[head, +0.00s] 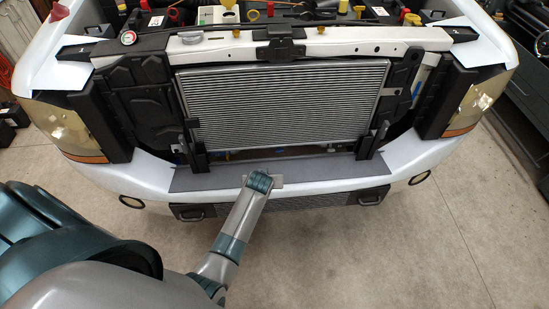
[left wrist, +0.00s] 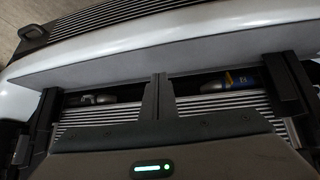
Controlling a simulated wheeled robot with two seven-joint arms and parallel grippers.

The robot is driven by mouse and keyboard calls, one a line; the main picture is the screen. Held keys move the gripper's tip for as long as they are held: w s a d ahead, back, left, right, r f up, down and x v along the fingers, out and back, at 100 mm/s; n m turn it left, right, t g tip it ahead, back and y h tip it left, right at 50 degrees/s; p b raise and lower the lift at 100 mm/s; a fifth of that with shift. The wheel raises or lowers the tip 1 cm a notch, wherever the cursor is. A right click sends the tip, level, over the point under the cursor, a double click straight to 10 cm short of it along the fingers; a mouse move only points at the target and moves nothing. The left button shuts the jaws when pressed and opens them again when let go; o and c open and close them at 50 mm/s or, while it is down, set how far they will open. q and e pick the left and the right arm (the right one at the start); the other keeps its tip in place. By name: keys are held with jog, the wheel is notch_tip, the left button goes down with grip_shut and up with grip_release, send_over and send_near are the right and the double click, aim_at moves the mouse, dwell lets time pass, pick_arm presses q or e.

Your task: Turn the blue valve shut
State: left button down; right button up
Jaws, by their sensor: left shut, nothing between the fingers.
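My left arm reaches from the lower left to the front bumper in the head view, its wrist end (head: 259,183) over the dark bumper top. Its fingers are hidden there. In the left wrist view, my left gripper (left wrist: 158,84) is shut and empty, its fingers pointing across the gap below the radiator. I cannot tell whether either is the valve. My right gripper is not in view.
The radiator (head: 282,103) stands between black uprights above the bumper (head: 420,160). A small yellow part (head: 228,155) and another blue part (head: 178,149) show low on the left. A grey rounded part (left wrist: 91,99) lies left of the fingers.

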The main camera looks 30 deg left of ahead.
pick_arm(q)
jog(key=s+d+f+m+g+h+b, duration=0.1)
jog(key=s+d+f+m+g+b, duration=0.2)
jog(key=s+f, duration=1.2)
jog(key=s+d+f+m+g+h+b, duration=0.1)
jog(key=s+d+f+m+b, duration=0.3)
jog(key=s+f, duration=1.1)
jog(key=s+f+b, duration=0.1)
jog(key=s+f, duration=0.4)
jog(key=s, duration=0.3)
jog(key=s+f+g+b, duration=0.1)
jog(key=s+f+b, duration=0.1)
jog(key=s+f, duration=0.3)
jog(key=s+f+m+g+h+b, duration=0.1)
jog(key=s+f, duration=0.5)
jog(key=s, duration=0.6)
jog(key=shift+d+b, duration=0.3)
jog(key=shift+b, duration=0.3)
